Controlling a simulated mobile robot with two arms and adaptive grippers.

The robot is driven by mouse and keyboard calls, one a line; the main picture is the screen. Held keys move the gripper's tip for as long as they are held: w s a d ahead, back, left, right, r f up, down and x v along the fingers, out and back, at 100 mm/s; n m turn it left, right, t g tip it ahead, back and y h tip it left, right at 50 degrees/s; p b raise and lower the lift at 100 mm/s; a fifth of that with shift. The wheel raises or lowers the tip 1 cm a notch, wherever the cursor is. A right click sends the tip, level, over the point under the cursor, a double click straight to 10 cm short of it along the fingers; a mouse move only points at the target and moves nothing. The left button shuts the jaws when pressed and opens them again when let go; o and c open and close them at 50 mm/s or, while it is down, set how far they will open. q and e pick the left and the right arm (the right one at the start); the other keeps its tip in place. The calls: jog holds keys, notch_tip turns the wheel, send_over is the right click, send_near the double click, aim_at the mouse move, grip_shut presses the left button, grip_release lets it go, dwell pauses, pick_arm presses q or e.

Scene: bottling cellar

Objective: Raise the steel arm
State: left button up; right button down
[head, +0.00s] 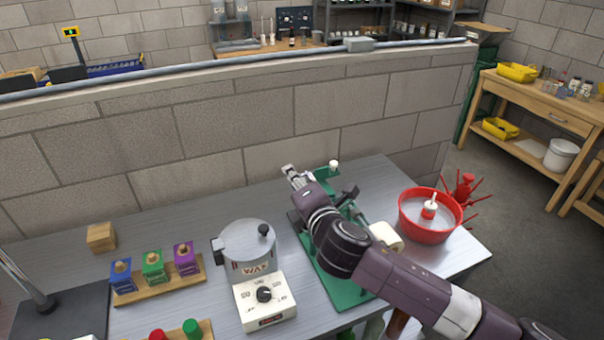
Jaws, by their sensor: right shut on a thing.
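A green bench machine (341,290) stands on the grey table, largely covered by my right arm. A green part with a white knob (334,165) rises at its back. My right gripper (290,172) is at the machine's upper left, its fingers small and pale. It is shut on what seems to be the machine's steel arm, which is mostly hidden by the gripper, so its tilt is unclear. My left gripper is out of view.
A wax pot (248,252) stands left of the machine, and a red basin (401,220) stands right. Coloured boxes sit on a wooden rack (158,285). A block wall (240,115) closes the table's back.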

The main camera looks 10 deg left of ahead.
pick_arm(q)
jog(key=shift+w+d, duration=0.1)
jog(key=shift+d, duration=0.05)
pick_arm(e)
jog(key=shift+s+a+f, duration=0.15)
jog(key=shift+s+a, duration=0.1)
jog(key=shift+a, duration=0.05)
jog(key=shift+f, duration=0.1)
jog(key=c, duration=1.7)
grip_release()
jog(key=shift+c, duration=0.2)
jog(key=shift+s+d, duration=0.1)
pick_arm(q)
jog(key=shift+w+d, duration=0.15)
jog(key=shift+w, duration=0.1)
pick_arm(e)
jog(key=v, duration=1.1)
jog(key=shift+s+d, duration=0.15)
jog(key=shift+s, duration=0.2)
